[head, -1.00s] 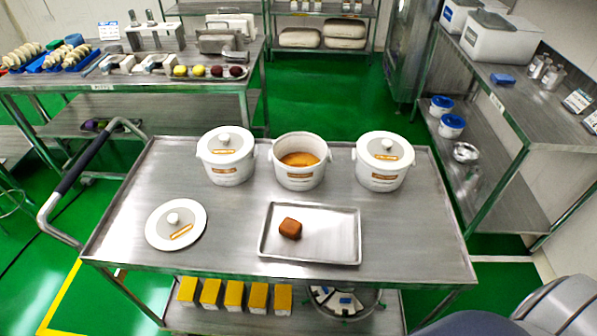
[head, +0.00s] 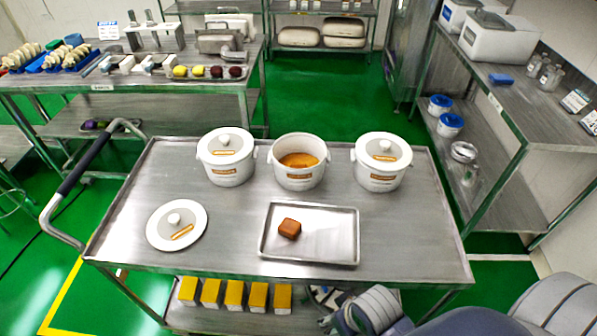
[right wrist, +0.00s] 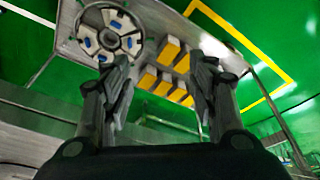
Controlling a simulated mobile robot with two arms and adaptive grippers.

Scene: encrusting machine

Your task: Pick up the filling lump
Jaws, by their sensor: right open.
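The filling lump (head: 289,228) is a small brown block. It lies on the left half of a shallow metal tray (head: 338,261) on the trolley top. My right gripper (right wrist: 163,72) is open and empty in the right wrist view, its two dark fingers spread apart. In the head view my right arm shows at the bottom edge, in front of the trolley and lower than the tray, well apart from the lump. The lump is not in the right wrist view. My left gripper is not in view.
Two lidded white pots (head: 229,172) (head: 381,177) flank an open pot (head: 299,178) of orange filling behind the tray. A loose lid (head: 176,226) lies at left. Yellow boxes (head: 233,295) sit on the lower shelf. The trolley's right front is clear.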

